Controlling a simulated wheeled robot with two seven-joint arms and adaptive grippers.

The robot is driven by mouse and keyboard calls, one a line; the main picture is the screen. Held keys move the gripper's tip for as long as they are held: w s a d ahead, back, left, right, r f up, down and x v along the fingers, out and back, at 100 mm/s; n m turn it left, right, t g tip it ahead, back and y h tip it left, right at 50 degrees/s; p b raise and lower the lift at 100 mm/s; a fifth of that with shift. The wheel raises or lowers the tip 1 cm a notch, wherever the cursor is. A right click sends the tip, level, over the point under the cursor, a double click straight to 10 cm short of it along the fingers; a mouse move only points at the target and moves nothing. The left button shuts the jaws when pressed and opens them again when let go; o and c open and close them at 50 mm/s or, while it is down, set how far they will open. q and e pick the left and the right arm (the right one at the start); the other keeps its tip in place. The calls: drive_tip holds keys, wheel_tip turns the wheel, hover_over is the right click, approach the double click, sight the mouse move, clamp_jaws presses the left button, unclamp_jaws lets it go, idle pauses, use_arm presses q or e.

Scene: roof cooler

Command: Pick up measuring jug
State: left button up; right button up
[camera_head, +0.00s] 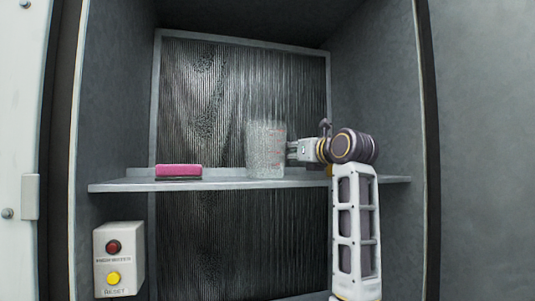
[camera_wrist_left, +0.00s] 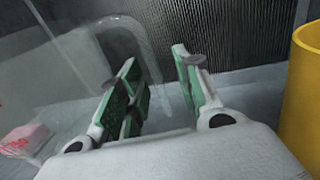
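The measuring jug (camera_head: 266,150) is clear with red markings and stands upright on the shelf. In the left wrist view it fills the upper left, and its clear handle (camera_wrist_left: 140,45) shows just beyond and between my fingers. My left gripper (camera_head: 293,150) is at the jug's right side, at about mid-height. In the left wrist view its green-padded fingers (camera_wrist_left: 160,88) stand apart with a gap between them. I cannot tell whether either finger touches the handle. My right gripper is not in view.
A pink block (camera_head: 178,170) lies on the shelf (camera_head: 220,182) left of the jug. A yellow container (camera_wrist_left: 303,95) stands close on the right in the left wrist view. A finned panel (camera_head: 200,100) is behind. A button box (camera_head: 118,258) is below left.

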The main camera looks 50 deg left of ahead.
use_arm(q)
drive_tip(key=shift+c, duration=0.4)
clamp_jaws()
drive_tip(key=shift+r, duration=0.4)
drive_tip(key=shift+r, duration=4.45)
drive_tip(key=shift+r, duration=0.2)
